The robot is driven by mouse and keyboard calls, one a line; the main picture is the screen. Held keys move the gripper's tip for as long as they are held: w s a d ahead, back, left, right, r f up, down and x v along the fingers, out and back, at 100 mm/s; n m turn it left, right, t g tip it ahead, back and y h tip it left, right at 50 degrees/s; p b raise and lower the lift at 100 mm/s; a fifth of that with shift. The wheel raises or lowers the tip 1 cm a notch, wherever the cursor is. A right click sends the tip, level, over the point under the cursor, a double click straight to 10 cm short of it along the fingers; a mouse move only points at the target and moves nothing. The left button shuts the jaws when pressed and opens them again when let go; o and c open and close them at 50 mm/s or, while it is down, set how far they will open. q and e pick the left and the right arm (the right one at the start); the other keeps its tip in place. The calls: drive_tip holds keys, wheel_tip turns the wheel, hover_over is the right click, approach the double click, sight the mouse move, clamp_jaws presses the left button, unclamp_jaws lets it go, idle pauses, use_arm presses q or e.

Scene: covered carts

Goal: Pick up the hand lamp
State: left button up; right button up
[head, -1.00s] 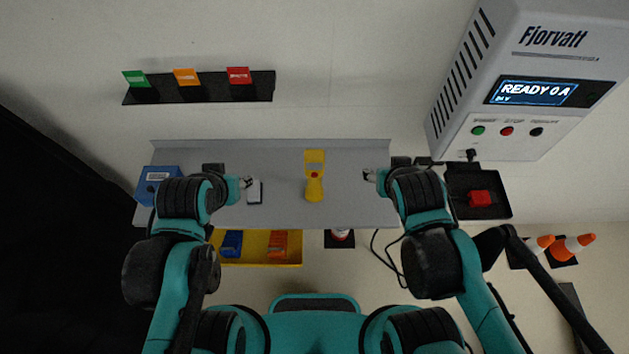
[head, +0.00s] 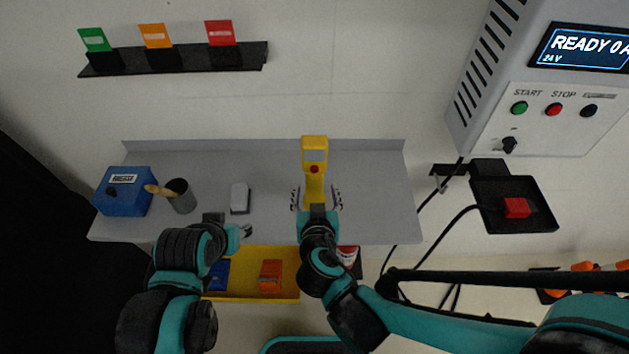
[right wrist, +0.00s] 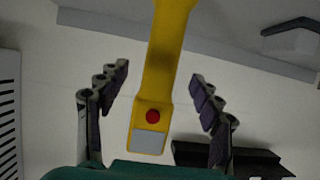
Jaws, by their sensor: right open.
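The hand lamp (head: 315,160) is yellow with a red button and a pale grey panel. It is on the grey shelf (head: 375,190), near the middle. My right gripper (head: 317,197) is open, one finger on each side of the lamp's lower part. The right wrist view shows the lamp (right wrist: 158,80) between the spread fingers of the right gripper (right wrist: 160,78), with gaps on both sides. The lamp's lower end is hidden behind my wrist in the head view. My left gripper (head: 246,231) is at the shelf's front edge, left of the lamp; its jaws are too small to read.
A grey-white block (head: 240,198), a dark cup with a wooden-handled tool (head: 181,196) and a blue box (head: 124,191) stand left on the shelf. A yellow tray (head: 245,289) is below. A black tray with a red block (head: 516,208) is at right. The shelf right of the lamp is clear.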

sight(315, 184)
drive_tip(key=b+x, duration=0.2)
drive_tip(key=x, duration=0.4)
drive_tip(key=shift+w+a+f, duration=0.1)
drive_tip(key=shift+w+f, duration=0.05)
drive_tip(key=shift+w, duration=0.15)
drive_tip(key=shift+s, duration=0.1)
drive_tip(key=shift+c, duration=1)
clamp_jaws()
